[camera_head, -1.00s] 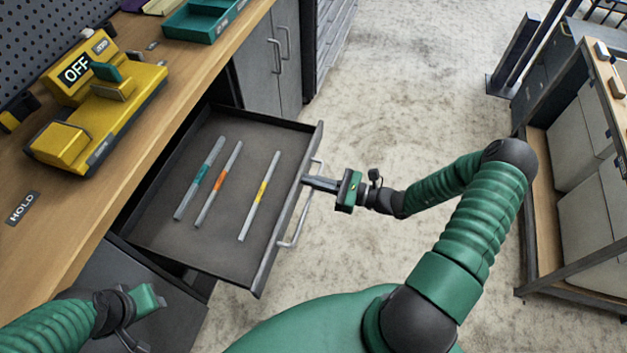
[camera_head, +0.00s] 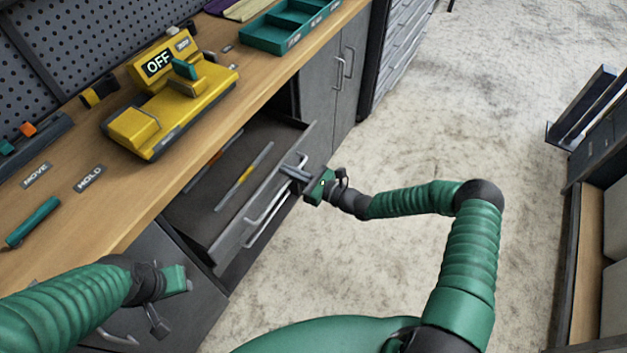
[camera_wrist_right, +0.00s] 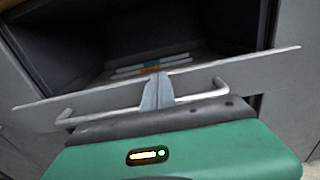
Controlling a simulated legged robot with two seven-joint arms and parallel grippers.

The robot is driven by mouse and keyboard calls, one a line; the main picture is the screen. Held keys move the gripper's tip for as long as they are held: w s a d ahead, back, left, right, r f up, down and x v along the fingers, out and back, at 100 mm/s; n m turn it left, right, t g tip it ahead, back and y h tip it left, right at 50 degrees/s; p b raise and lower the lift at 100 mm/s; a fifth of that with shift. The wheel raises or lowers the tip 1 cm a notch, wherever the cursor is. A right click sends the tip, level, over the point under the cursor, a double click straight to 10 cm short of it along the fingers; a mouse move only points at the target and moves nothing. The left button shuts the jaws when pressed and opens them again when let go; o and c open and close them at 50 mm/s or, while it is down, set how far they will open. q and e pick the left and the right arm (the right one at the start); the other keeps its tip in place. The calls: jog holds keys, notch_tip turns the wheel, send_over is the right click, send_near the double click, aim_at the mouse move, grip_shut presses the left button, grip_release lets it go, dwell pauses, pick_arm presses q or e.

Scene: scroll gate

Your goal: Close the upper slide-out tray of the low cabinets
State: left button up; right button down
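The upper slide-out tray (camera_head: 215,235) shows in the head view, partly out from under the wooden worktop. Its grey front panel carries a long bar handle (camera_head: 262,215). Two thin rods with orange and yellow bands lie in the visible part; the worktop hides the rest. My right gripper (camera_head: 294,172) is at the panel's far end. In the right wrist view its fingers (camera_wrist_right: 157,92) are together, crossing the handle (camera_wrist_right: 100,116) with tips at the panel's top edge (camera_wrist_right: 230,63). I see nothing between them. My left gripper (camera_head: 180,280) hangs by the cabinet front, its opening unclear.
The worktop (camera_head: 130,205) holds a yellow device (camera_head: 160,115) reading OFF, a green divided tray (camera_head: 285,30) and a teal rod (camera_head: 33,222). Grey cabinet doors (camera_head: 335,75) stand beyond the tray. Open floor (camera_head: 430,130) lies to the right, with a shelf unit (camera_head: 585,240) at the edge.

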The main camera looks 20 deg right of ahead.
jog(key=x, duration=0.8)
jog(key=shift+w+a+b, duration=0.2)
jog(key=shift+b, duration=0.2)
jog(key=shift+w+r, duration=0.1)
jog(key=shift+r, duration=0.1)
jog(key=shift+r, duration=0.1)
